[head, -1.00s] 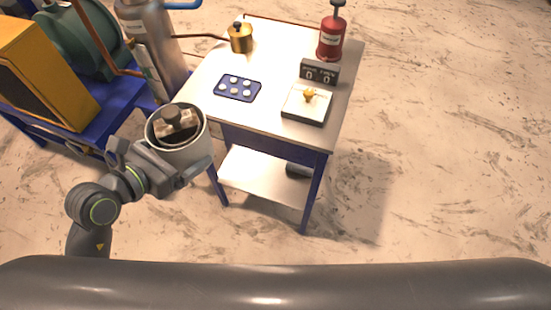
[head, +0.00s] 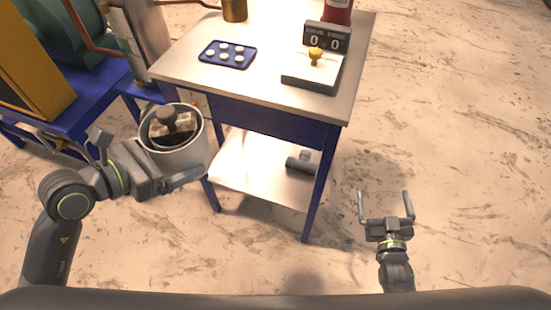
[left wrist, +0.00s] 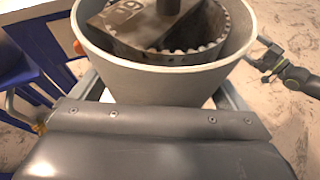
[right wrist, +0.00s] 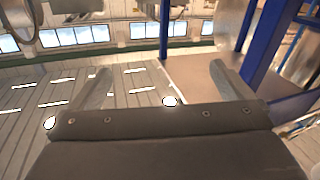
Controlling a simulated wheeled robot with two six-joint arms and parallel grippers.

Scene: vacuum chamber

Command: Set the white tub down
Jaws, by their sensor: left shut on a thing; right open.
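The white tub (head: 181,157) is held off the floor at the left of the table in the head view. Inside it sit a dark toothed ring and a block with a dark knob (head: 166,117). My left gripper (head: 150,165) is shut on the tub, its fingers along the tub's sides. In the left wrist view the tub (left wrist: 160,82) fills the space between the fingers, upright or nearly so. My right gripper (head: 387,208) is open and empty, low at the right of the table. Its spread fingers (right wrist: 165,88) also show in the right wrist view.
The table top (head: 275,88) bears a blue tray with several discs (head: 228,54), a scale (head: 312,72) with a brass piece, and a brass pot (head: 235,10). A lower shelf (head: 250,172) holds a grey cylinder (head: 301,161). A blue bench (head: 75,105) stands left.

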